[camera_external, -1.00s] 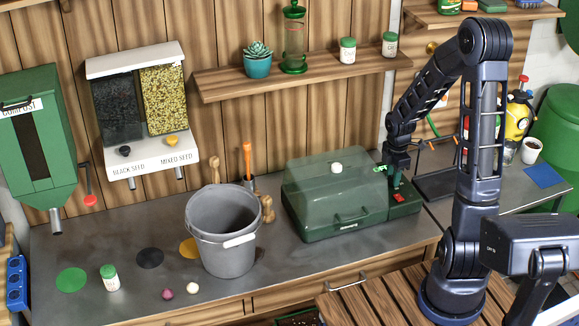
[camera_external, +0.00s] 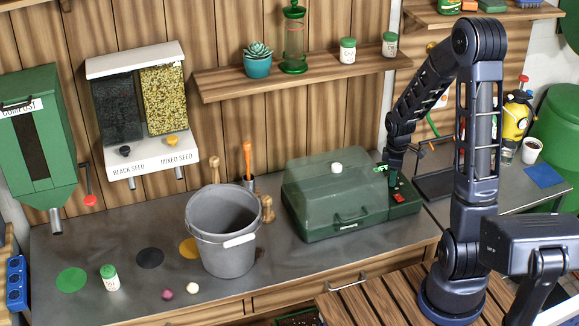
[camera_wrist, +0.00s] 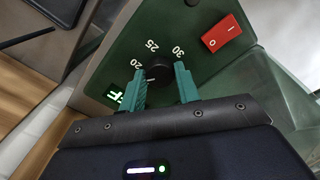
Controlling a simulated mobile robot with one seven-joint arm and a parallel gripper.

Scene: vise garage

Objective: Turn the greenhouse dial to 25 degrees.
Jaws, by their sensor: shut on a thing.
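The greenhouse (camera_external: 318,232) is a green box with a clear lid on the bench, and its control panel is at its right end. The black dial (camera_wrist: 160,68) shows in the wrist view, with the marks 20, 25 and 30 around it. A small white mark at the dial's lower left lies near the 20 side; its exact reading is hard to tell. My gripper (camera_wrist: 162,80) is shut on the dial, one green finger on each side. It also shows at the panel in the external view (camera_external: 391,182), where the dial is hidden.
A red rocker switch (camera_wrist: 220,33) is beside the dial, and a green lit display (camera_wrist: 115,93) is partly hidden by a finger. A grey bucket (camera_external: 224,255) stands left of the greenhouse. A wooden shelf (camera_external: 300,80) hangs above.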

